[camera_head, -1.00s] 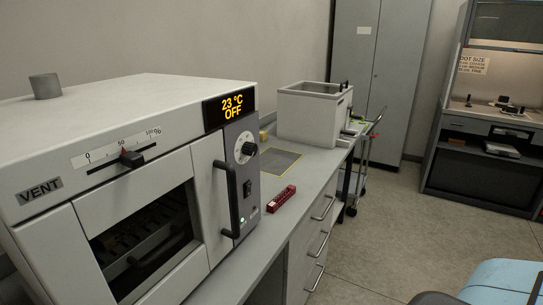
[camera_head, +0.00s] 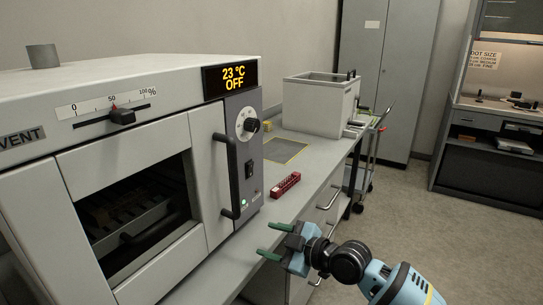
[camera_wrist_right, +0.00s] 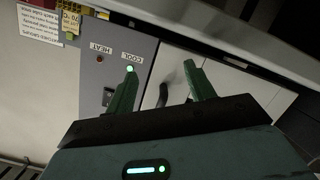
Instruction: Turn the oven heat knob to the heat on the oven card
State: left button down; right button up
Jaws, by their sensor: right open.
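The oven (camera_head: 190,190) fills the left of the head view. Its heat knob (camera_head: 250,125) is a dark knob on a white dial, high on the dark right-hand panel. The display (camera_head: 230,78) above reads 23 °C OFF. My right gripper (camera_head: 273,239) is open and empty, in front of the counter, below and to the right of the knob and clear of it. In the right wrist view its two green fingers (camera_wrist_right: 161,75) stand apart before a grey panel (camera_wrist_right: 118,62) with small HEAT and COOL labels. I cannot pick out the oven card. My left gripper is not in view.
A dark door handle (camera_head: 229,175) juts out beside the knob panel. A red block with holes (camera_head: 285,185) lies on the counter (camera_head: 318,168), with a grey bath (camera_head: 320,105) behind.

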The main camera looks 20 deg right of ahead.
jog(key=w+d+r+n+y+b, duration=0.1)
jog(key=w+r, duration=0.2)
jog(key=r, duration=0.2)
jog(key=w+d+r+n+b, duration=0.1)
jog(key=w+r+n, duration=0.1)
jog(key=r, duration=0.3)
jog(key=n+t+y, duration=0.1)
jog(key=n+t, duration=0.1)
send_near(257, 126)
jog(key=x, duration=0.8)
jog(key=shift+w+a, duration=0.5)
jog(key=shift+w, duration=0.1)
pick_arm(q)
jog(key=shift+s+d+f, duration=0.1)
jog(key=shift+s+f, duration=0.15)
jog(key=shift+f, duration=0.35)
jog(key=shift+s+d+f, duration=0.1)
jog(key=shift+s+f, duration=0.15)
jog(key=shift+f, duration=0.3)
pick_arm(e)
jog(key=c, duration=1)
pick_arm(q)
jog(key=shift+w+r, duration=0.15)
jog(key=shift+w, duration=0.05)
